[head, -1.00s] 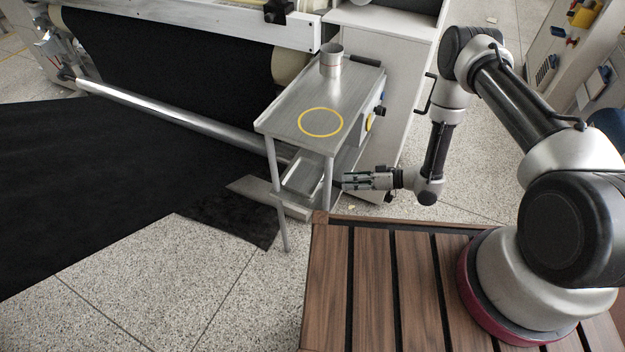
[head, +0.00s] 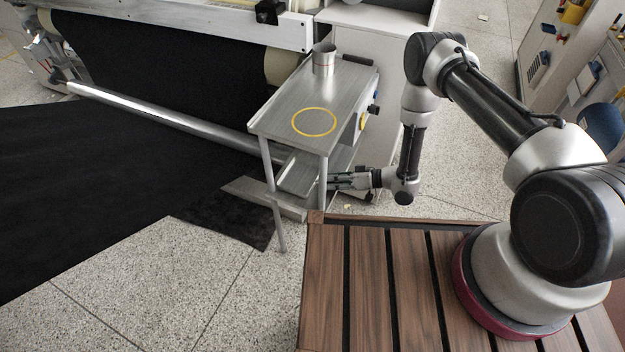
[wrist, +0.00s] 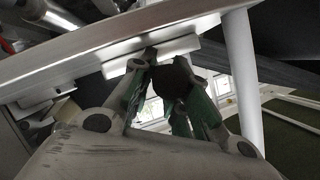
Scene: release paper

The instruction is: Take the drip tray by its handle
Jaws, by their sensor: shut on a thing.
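The drip tray (head: 297,176) is a shallow grey metal tray on the lower level of the metal stand, under its top. My gripper (head: 332,181) reaches in from the right, level with the tray, beside a front leg. In the wrist view, my gripper's green-sided fingers (wrist: 168,88) are shut on a dark piece (wrist: 170,76), which I take for the tray's handle. The light metal edge above the fingers may be the tray or the stand; I cannot tell. The grip itself is partly hidden by the leg in the head view.
The stand's top (head: 290,100) carries a metal cup (head: 324,60) and a yellow ring mark (head: 314,122). Its front leg (head: 322,185) is close to my fingers. A machine with a black roll (head: 160,85) stands behind. Speckled floor (head: 450,190) is open at right.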

